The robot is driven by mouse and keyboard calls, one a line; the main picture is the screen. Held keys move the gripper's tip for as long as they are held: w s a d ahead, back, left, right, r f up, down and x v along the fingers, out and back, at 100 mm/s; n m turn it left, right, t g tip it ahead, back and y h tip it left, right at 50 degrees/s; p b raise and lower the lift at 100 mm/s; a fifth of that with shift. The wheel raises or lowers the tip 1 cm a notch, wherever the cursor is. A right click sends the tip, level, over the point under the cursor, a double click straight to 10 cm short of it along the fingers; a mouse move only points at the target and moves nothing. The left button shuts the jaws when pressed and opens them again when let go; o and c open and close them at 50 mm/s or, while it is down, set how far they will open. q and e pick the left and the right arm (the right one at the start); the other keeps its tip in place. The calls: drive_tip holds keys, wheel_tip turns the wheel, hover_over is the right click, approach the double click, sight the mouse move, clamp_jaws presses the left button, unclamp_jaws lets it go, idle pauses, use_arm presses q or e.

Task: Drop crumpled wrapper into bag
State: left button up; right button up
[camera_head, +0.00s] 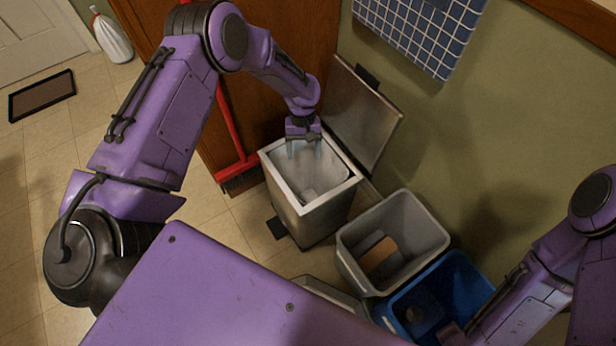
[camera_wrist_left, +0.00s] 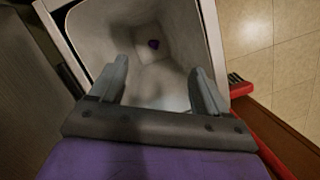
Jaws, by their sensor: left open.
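My left gripper (camera_head: 304,150) points down over the open mouth of a metal step bin with a pale lining (camera_head: 283,186). Its two fingers are apart with nothing between them, as the left wrist view also shows (camera_wrist_left: 160,67). A small purple crumpled thing (camera_wrist_left: 154,44), possibly the wrapper, lies at the bottom of the bin in the left wrist view. I cannot tell for certain whether the pale lining (camera_wrist_left: 105,35) is a bag. My right arm comes in at the right, but its gripper does not show.
The bin's raised lid (camera_head: 365,115) leans near the wall. A grey bin (camera_head: 425,222) with a brown thing inside and a blue bin (camera_head: 470,270) stand to the right. A red broom (camera_head: 229,125) leans behind. A white bag-like thing (camera_head: 112,38) stands far left.

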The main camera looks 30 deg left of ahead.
use_arm(q)
drive_tip(key=p+v, duration=0.1)
drive_tip(key=v, duration=0.9)
drive_tip(key=shift+r, duration=0.2)
drive_tip(key=shift+w, duration=0.15)
